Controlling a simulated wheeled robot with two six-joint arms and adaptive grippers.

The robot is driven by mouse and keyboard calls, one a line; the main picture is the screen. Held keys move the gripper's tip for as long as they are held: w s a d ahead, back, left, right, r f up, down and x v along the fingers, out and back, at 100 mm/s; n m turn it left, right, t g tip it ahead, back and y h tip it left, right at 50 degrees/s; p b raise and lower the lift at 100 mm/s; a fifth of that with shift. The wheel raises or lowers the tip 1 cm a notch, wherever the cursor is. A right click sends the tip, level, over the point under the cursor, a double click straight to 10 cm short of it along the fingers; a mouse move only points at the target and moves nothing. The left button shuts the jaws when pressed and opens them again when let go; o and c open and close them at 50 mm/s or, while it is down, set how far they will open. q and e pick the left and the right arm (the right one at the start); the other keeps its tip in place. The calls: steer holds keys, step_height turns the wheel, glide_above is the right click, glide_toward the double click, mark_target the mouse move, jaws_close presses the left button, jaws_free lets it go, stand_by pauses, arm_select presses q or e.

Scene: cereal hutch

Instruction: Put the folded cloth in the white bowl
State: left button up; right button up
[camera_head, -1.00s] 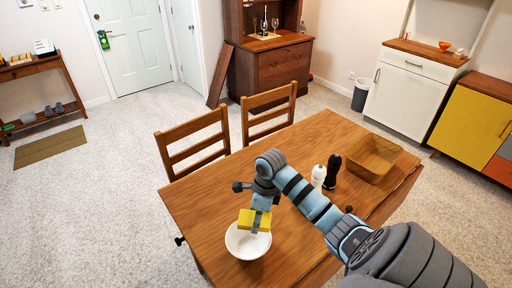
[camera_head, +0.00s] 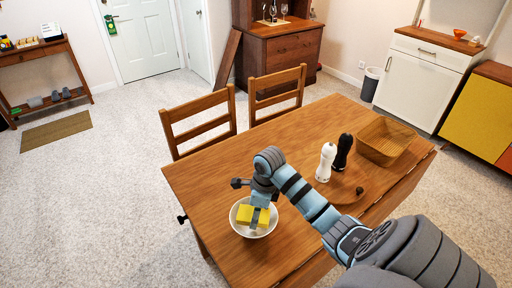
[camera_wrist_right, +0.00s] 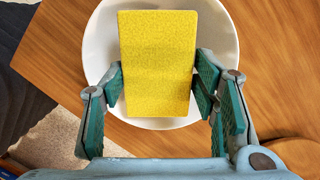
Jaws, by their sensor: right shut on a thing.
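The yellow folded cloth (camera_head: 244,214) is between the fingers of my right gripper (camera_head: 259,217). In the head view it appears within the outline of the white bowl (camera_head: 254,233), which stands on the table. In the right wrist view the cloth (camera_wrist_right: 158,60) spans the middle of the bowl (camera_wrist_right: 100,45), with a green-padded finger against each side. The wrist view looks from above, so I cannot tell whether the cloth touches the bowl's bottom. My left gripper is not in view.
On the wooden table (camera_head: 215,185) stand a white shaker (camera_head: 325,163), a black shaker (camera_head: 343,152) and a brown basket (camera_head: 386,140), to the right of the bowl. Two wooden chairs (camera_head: 200,125) stand at the far side. The tabletop left of the bowl is clear.

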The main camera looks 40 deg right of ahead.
steer(key=o, duration=1.4)
step_height(320, 180, up, 8)
steer(key=p, duration=0.5)
steer(key=shift+f+p, duration=0.2)
steer(key=shift+p, duration=0.2)
steer(key=shift+f, duration=0.25)
